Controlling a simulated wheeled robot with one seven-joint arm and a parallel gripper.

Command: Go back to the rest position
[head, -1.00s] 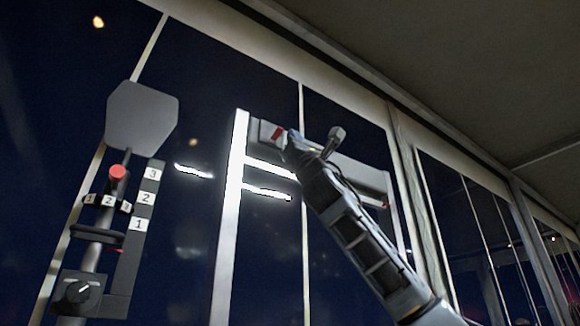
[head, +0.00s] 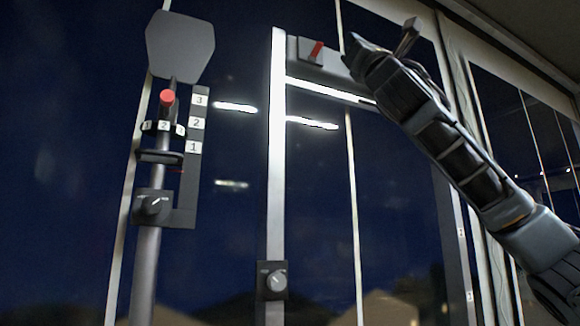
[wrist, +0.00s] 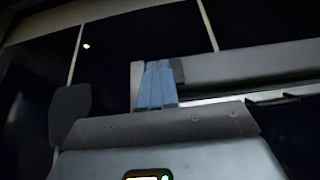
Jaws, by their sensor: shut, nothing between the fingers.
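My arm reaches from the lower right to the upper middle of the head view. My gripper (head: 352,45) is at its upper left end, just right of a small red switch lever (head: 315,52) on a grey box, with a small gap showing between them in the picture. I cannot judge the depth of that gap. In the wrist view my gripper's fingers (wrist: 157,84) stand together as a blue-grey pair, shut and empty. Nothing is held.
A pole with a grey paddle (head: 180,47), a red knob (head: 167,97), number tags and a black dial (head: 153,206) stands at the left. A white lit frame post (head: 276,150) carries another dial (head: 272,281). Dark windows lie behind. The space between the posts looks clear.

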